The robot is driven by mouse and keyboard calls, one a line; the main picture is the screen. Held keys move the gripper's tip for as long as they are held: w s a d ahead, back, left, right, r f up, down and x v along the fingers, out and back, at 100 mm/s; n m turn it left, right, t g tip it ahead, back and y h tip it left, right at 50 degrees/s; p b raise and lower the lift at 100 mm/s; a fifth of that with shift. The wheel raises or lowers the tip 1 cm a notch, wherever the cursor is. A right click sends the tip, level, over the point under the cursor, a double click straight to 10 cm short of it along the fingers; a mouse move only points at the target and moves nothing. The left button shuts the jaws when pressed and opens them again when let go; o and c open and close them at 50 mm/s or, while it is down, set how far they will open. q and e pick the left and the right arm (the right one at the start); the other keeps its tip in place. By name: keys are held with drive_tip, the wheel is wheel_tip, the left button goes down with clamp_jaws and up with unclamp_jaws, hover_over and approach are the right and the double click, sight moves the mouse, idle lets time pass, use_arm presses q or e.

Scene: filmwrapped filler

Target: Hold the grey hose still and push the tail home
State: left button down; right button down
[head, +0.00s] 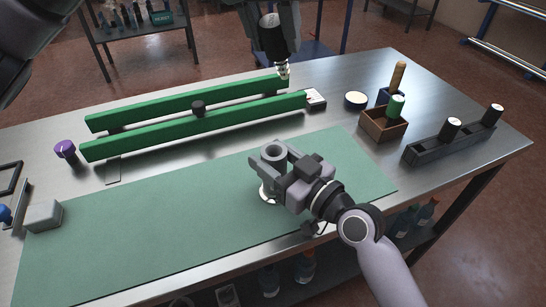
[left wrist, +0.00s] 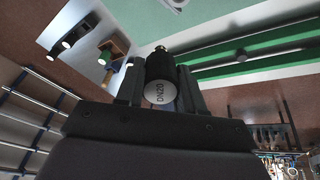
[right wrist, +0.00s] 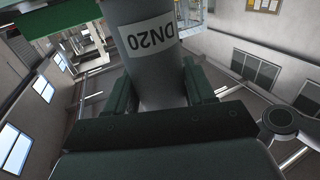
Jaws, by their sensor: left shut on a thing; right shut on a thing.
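My left gripper (head: 271,28) is shut on the tail, a black cylinder (head: 273,38) with a ribbed metallic tip pointing down, above the far edge of the table. In the left wrist view the tail (left wrist: 160,72) sits between the fingers, its white end marked DN20. My right gripper (head: 272,167) is shut on the grey hose (head: 273,151), whose open round end faces up over the green mat. In the right wrist view the hose (right wrist: 143,30) carries a white DN20 label. Tail and hose are well apart. The hose's lower part is mostly hidden by the gripper.
Two long green bars (head: 200,126) with a black knob lie behind the mat (head: 160,225). At right stand a wooden box (head: 384,131) with a green-topped item, a dark rack (head: 450,142) with two black cylinders, and a round dish (head: 356,99). A grey block (head: 43,215) is at left.

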sight(274, 60)
use_arm(q)
wheel_tip(274, 60, down, 7)
drive_tip(key=g+y, duration=0.2)
drive_tip(key=g, duration=0.1)
use_arm(e)
drive_tip(key=shift+s+a+f, duration=0.1)
drive_tip(key=shift+s+f, duration=0.05)
drive_tip(key=shift+f, duration=0.15)
